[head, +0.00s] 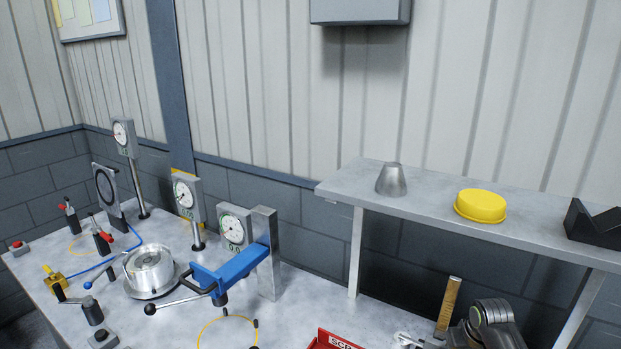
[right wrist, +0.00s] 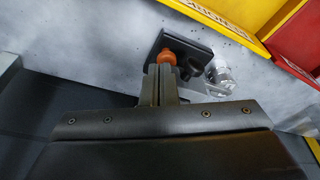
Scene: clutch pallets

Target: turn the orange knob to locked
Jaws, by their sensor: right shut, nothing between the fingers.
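The orange knob (right wrist: 167,57) shows in the right wrist view, at a dark square plate (right wrist: 186,48) on the grey bench top. A black round part (right wrist: 190,66) sits just right of the knob. My right gripper (right wrist: 161,72) is shut and empty, with its fingertips right at the knob's near side. I cannot tell whether they touch it. The fingers hide part of the knob's near side, and its locked or unlocked marking cannot be read. I cannot make out the knob in the head view. My left gripper is not in view.
Yellow (right wrist: 225,22) and red (right wrist: 290,42) bins stand close by on the right. A clear or silvery part (right wrist: 222,76) lies right of the plate. In the head view, a shelf (head: 430,205) overhangs the bench, and a blue-armed fixture (head: 232,270) and gauges stand left.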

